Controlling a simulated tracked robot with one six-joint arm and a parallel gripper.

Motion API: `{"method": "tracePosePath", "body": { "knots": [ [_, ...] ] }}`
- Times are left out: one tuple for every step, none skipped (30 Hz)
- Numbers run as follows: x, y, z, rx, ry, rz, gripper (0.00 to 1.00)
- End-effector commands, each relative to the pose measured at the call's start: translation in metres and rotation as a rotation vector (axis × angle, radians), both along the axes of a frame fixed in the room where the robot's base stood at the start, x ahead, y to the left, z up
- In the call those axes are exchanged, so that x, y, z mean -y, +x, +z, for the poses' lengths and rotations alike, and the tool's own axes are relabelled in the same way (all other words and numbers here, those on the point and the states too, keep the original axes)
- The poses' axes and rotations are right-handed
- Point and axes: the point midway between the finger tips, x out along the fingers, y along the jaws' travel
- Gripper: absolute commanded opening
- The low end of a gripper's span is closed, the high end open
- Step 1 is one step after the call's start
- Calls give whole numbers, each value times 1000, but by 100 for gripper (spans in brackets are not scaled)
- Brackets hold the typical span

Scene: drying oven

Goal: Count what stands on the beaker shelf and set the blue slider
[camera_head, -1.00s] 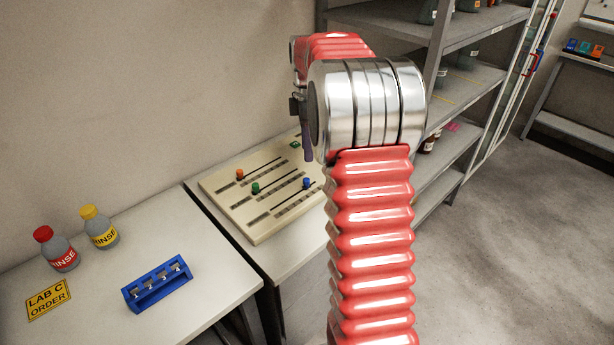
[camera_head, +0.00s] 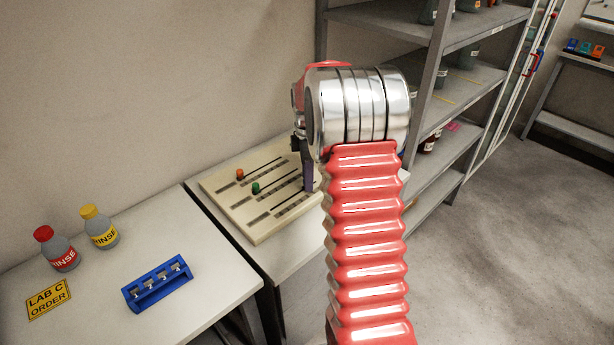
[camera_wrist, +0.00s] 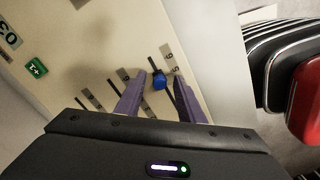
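The cream slider panel (camera_head: 222,191) lies on the bench, with an orange knob (camera_head: 240,174) and a green knob (camera_head: 256,188) in slots. The blue slider knob (camera_wrist: 159,81) shows in the wrist view just ahead of and between my fingertips; my gripper hides it in the head view. My gripper (camera_wrist: 158,92) is open, its purple fingers spread either side of the knob, with no clear contact. A grey shelf rack (camera_head: 437,68) stands at right. Greyish vessels (camera_head: 464,57) stand on a middle shelf, partly hidden; I cannot tell their number or which is the beaker shelf.
The left bench (camera_head: 95,287) holds red-capped (camera_head: 58,250) and yellow-capped (camera_head: 98,228) rinse bottles, a blue rack (camera_head: 157,284) and a yellow sign (camera_head: 49,299). The floor at right is clear.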

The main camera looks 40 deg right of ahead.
Motion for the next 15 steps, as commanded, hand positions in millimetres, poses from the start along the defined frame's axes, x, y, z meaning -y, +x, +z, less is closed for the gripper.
{"method": "tracePosePath", "body": {
  "knots": [
    [0, 0, 0, 0, 0, 0, 35],
    [0, 0, 0, 0, 0, 0, 35],
    [0, 0, 0, 0, 0, 0, 35],
    [0, 0, 0, 0, 0, 0, 33],
    [0, 0, 0, 0, 0, 0, 31],
    [0, 0, 0, 0, 0, 0, 28],
    [0, 0, 0, 0, 0, 0, 26],
    [0, 0, 1, 0, 0, 0, 24],
    [0, 0, 1, 0, 0, 0, 21],
    [0, 0, 1, 0, 0, -1, 19],
    [0, 0, 1, 0, 0, -1, 17],
    [0, 0, 1, 0, 0, -1, 14],
    [0, 0, 1, 0, 0, -1, 12],
    [0, 0, 1, 0, 0, -1, 10],
    [0, 0, 1, 0, 0, -1, 7]
  ]
}}
